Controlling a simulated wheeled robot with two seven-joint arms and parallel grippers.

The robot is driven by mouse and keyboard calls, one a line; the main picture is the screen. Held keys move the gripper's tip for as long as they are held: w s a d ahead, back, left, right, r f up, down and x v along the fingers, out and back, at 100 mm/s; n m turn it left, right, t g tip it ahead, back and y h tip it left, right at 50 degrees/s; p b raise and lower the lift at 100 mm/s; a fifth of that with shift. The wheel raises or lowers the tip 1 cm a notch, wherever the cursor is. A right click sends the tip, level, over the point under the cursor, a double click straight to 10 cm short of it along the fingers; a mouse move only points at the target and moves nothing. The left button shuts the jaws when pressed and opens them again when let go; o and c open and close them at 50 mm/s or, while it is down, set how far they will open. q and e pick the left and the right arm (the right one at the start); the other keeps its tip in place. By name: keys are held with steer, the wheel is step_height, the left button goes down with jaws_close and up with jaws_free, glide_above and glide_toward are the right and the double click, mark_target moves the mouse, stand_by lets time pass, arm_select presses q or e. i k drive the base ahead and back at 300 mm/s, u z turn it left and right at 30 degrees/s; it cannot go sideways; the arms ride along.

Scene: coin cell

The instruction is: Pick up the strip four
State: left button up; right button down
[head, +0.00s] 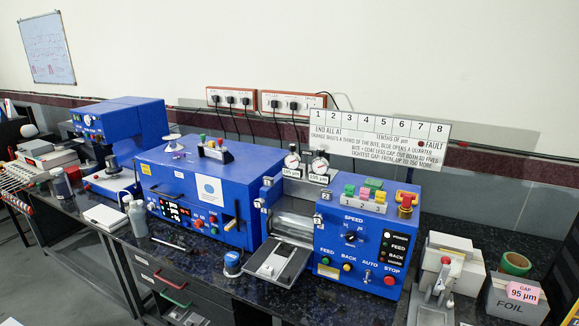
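I cannot make out a strip marked four in the head view. A blue rolling machine (345,270) stands on the dark bench, with FEED, BACK, AUTO and STOP controls on its front. A grey metal tray (278,262) sticks out at its front left. A white board (380,138) numbered 1 to 8 stands behind the machine. Neither of my grippers is in view.
A blue box-shaped machine (200,185) and a blue press (118,130) stand to the left. A grey device (432,296), a FOIL box (515,300) and a green tape roll (515,264) are at right. A bottle (138,218) stands near the front edge.

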mark_target(278, 256)
steer(key=u, duration=1.75)
steer(key=i, duration=2.45)
steer(key=z, duration=2.6)
